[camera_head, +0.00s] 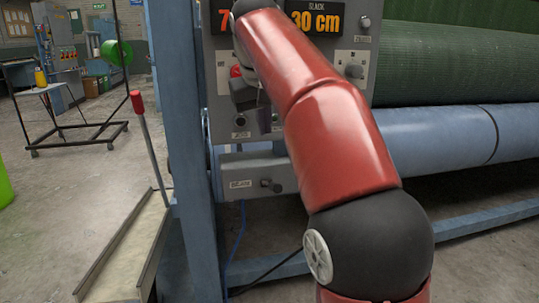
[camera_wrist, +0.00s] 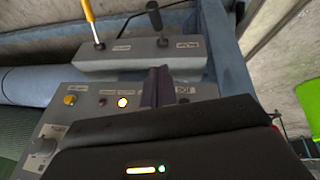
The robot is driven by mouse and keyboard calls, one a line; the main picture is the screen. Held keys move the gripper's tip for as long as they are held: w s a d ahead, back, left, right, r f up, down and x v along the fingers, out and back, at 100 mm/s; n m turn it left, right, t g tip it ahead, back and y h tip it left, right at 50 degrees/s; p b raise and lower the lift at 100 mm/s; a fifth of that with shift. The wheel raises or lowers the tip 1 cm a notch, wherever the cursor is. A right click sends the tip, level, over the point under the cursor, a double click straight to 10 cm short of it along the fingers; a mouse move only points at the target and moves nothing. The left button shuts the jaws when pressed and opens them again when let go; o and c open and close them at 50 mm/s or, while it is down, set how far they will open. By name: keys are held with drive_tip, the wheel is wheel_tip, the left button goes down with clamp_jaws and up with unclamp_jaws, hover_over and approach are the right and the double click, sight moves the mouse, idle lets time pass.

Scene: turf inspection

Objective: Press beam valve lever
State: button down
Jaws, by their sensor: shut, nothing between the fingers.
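A grey valve box (camera_head: 290,180) is mounted low on the blue frame, under the control panel. A black-knobbed lever (camera_head: 268,185) sticks out of it beside a small label that seems to read BEAM. In the wrist view, which looks upside down, the same black lever (camera_wrist: 154,16) stands beside a yellow-handled lever (camera_wrist: 90,22). My gripper (camera_wrist: 157,84) is shut and empty in front of the panel, apart from both levers. In the head view my gripper (camera_head: 247,95) is partly hidden by my red arm, which also covers the yellow lever.
The control panel (camera_head: 218,100) has displays, knobs and a lit button (camera_wrist: 122,102). A green turf roll (camera_head: 450,60) and a blue roller (camera_head: 450,138) lie to the right. A red-handled lever (camera_head: 137,102) stands left of the blue post (camera_head: 180,120). Floor further left is open.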

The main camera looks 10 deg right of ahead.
drive_tip(key=b, duration=0.3)
hover_over(272, 184)
drive_tip(key=w, duration=0.2)
wheel_tip(272, 184, down, 10)
drive_tip(key=r, duration=0.1)
drive_tip(key=shift+s+a+f+b, duration=0.1)
drive_tip(key=shift+s+f+b, duration=0.15)
drive_tip(key=shift+s+f, duration=0.25)
drive_tip(key=shift+s+a+f+b, duration=0.1)
drive_tip(key=shift+s+f+b, duration=0.2)
drive_tip(key=shift+f, duration=0.35)
drive_tip(key=shift+s+d+f, duration=0.2)
drive_tip(key=shift+s+f, duration=0.05)
drive_tip(key=shift+f, duration=0.3)
drive_tip(key=shift+f, duration=0.1)
